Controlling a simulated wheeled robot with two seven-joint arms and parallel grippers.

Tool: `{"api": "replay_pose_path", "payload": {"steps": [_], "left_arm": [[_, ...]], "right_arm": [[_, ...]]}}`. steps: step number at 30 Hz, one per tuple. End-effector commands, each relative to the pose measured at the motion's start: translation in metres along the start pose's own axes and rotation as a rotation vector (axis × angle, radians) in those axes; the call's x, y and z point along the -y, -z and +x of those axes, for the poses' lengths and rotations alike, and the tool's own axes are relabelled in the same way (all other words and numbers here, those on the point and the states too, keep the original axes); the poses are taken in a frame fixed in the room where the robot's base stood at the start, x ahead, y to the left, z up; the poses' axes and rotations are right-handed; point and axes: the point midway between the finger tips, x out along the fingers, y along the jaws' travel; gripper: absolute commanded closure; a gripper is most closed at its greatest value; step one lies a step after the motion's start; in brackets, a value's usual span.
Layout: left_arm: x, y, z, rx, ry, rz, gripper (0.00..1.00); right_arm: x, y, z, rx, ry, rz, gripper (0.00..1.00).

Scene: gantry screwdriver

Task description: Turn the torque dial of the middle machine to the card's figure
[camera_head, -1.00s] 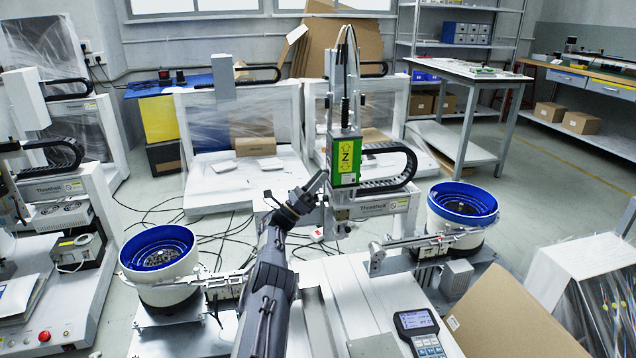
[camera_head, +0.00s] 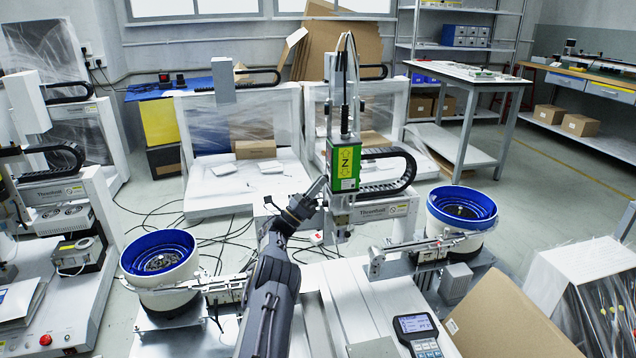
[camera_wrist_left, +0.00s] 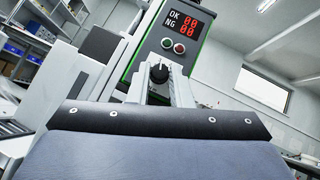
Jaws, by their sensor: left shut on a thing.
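The middle machine's screwdriver head is a green box with a yellow Z label (camera_head: 345,168), hanging on the gantry. My left gripper (camera_head: 323,184) reaches up to the left side of this head; its fingertips are hard to make out there. In the left wrist view the torque dial (camera_wrist_left: 159,72) is a small black knob with a pale mark, low on the head. My left gripper (camera_wrist_left: 160,80) is shut on it. Above it is a red display (camera_wrist_left: 185,28) reading OK 00, NG 00, with a green and a red button. I cannot make out the card or any dial figures.
Blue-rimmed feeder bowls stand left (camera_head: 160,258) and right (camera_head: 462,208) of the machine. A handheld keypad unit (camera_head: 417,335) lies at the front, beside a cardboard sheet (camera_head: 510,315). A black cable chain (camera_head: 395,170) curves right of the head.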

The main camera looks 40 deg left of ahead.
Motion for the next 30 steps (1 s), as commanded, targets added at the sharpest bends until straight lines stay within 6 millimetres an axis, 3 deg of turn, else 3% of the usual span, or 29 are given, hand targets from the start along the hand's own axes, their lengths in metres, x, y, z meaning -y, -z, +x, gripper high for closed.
{"api": "replay_pose_path", "payload": {"steps": [12,30], "left_arm": [[0.008,-0.004,0.004,0.001,-0.236,-0.236,1.0],[0.013,-0.005,0.004,0.0,-0.551,-0.551,1.0]], "right_arm": [[0.017,0.018,-0.036,0.0,0.0,0.0,0.6],[0.028,0.03,-0.06,0.0,0.0,0.0,0.6]]}}
